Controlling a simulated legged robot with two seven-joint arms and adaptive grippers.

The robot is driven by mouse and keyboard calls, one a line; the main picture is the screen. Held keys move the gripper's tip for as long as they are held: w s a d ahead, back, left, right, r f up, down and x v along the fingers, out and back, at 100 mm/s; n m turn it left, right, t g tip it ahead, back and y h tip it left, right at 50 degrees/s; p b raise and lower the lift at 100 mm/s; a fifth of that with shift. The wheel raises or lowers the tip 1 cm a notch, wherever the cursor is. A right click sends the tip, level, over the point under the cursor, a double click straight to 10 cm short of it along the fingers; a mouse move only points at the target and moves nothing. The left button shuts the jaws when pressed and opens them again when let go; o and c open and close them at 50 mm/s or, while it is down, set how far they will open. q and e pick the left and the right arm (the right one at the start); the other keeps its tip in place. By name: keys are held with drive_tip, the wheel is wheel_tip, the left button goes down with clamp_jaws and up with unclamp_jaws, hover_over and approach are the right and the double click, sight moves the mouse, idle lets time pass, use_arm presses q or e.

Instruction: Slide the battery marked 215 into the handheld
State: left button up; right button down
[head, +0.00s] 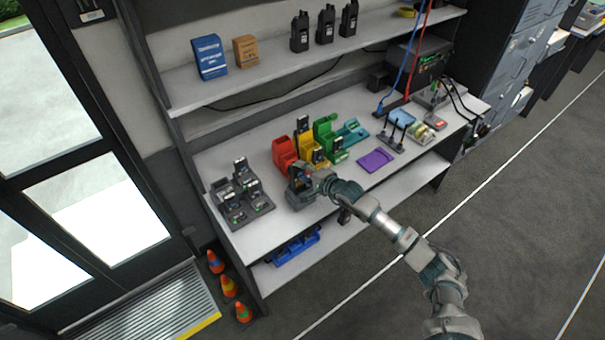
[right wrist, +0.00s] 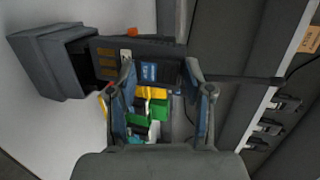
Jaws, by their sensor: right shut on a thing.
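My right gripper (head: 314,178) is at the front edge of the shelf bench. In the right wrist view its fingers (right wrist: 168,95) are shut on a flat dark battery (right wrist: 118,62) with gold contacts and a blue label. The number on it is too small to read. The battery's contact end is at the open mouth of a dark grey hollow body (right wrist: 48,66), possibly the handheld's; I cannot tell whether it is inside. In the head view a dark grey block (head: 297,199) stands under the gripper. My left gripper is not in view.
A grey charger rack (head: 240,206) with several devices stands left. Red (head: 285,153), yellow (head: 305,143) and green (head: 327,132) holders stand behind the gripper. A purple mat (head: 376,160) lies right. Radios (head: 325,24) stand on the upper shelf. Cones (head: 229,286) stand on the floor.

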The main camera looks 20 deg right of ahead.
drive_tip(key=c, duration=0.6)
unclamp_jaws()
drive_tip(key=shift+g+h, duration=0.3)
drive_tip(key=shift+g, duration=0.2)
drive_tip(key=f, duration=0.2)
drive_tip(key=s+f, duration=0.1)
drive_tip(key=f, duration=0.1)
drive_tip(key=shift+d+f, duration=0.15)
drive_tip(key=shift+f, duration=0.05)
drive_tip(key=shift+o, duration=1.2)
drive_tip(key=shift+w+f, duration=0.2)
drive_tip(key=shift+w, duration=0.1)
drive_tip(key=r+v, duration=0.1)
drive_tip(key=v, duration=1.1)
drive_tip(key=shift+w+r, duration=0.2)
drive_tip(key=shift+w, duration=0.1)
